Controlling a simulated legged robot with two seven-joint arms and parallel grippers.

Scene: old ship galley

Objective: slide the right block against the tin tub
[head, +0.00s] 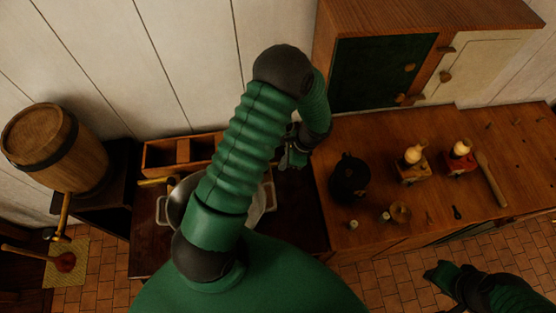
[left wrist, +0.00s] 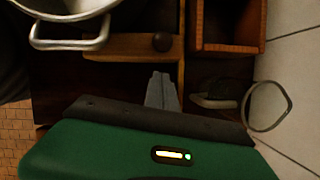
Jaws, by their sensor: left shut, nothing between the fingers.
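The tin tub (head: 177,203) stands on the dark counter, largely covered by my left arm; its rim and a handle (left wrist: 68,42) show at the upper left of the left wrist view. A flat wooden block with a dark knob (left wrist: 115,45) lies beside the tub in that view; I cannot tell if they touch or if it is the right block. Another yellowish wooden piece (head: 153,183) shows left of my arm. My left gripper (head: 292,160) is shut and empty; its fingertips (left wrist: 161,80) are just short of the knobbed block. My right gripper (head: 436,273) is at lower right, its jaws unclear.
A divided wooden box (head: 158,157) stands at the wall, also in the left wrist view (left wrist: 198,28). A wire ring (left wrist: 267,106) is near my left gripper. A black kettle (head: 349,180) and small bottles on bases stand right. A barrel (head: 52,148) is left.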

